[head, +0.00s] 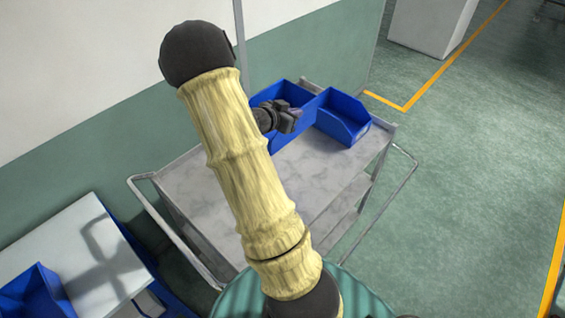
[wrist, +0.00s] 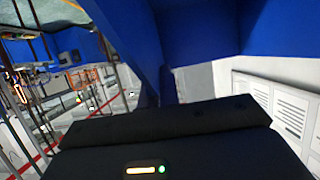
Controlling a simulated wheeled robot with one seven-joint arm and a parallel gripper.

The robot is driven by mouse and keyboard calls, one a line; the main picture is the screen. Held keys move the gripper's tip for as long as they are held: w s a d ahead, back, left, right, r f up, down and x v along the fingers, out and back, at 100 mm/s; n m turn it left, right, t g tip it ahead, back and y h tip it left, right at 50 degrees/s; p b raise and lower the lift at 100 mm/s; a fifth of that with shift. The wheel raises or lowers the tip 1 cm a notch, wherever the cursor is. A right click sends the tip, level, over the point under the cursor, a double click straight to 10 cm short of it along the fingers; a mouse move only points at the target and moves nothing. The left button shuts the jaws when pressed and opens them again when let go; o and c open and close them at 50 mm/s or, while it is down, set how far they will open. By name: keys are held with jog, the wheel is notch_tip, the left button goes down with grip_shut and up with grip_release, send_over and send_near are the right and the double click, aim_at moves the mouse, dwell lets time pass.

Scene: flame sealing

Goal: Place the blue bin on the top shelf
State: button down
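A metal cart (head: 220,195) with a grey marbled top shelf stands in front of me in the head view. Two blue bins are at its far end. The left blue bin (head: 286,91) is partly hidden behind my gripper (head: 290,116); I cannot tell whether it rests on the shelf or is held. The right blue bin (head: 343,117) sits on the shelf close beside it. In the wrist view, blue bin walls (wrist: 200,32) fill the top, very close to my gripper. The fingertips are not clear, so open or shut does not show.
A white table (head: 85,250) with another blue bin (head: 35,297) stands at the lower left. A green and white wall runs behind the cart. The cart has a lower shelf and rail handles (head: 405,180). The near half of the top shelf looks clear. Open floor lies to the right.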

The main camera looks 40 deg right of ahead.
aim_at(291, 140)
notch_tip(291, 140, down, 11)
jog(key=b, duration=0.9)
jog(key=shift+r, duration=0.1)
notch_tip(291, 140, down, 10)
jog(key=p, duration=0.1)
dwell(0.4)
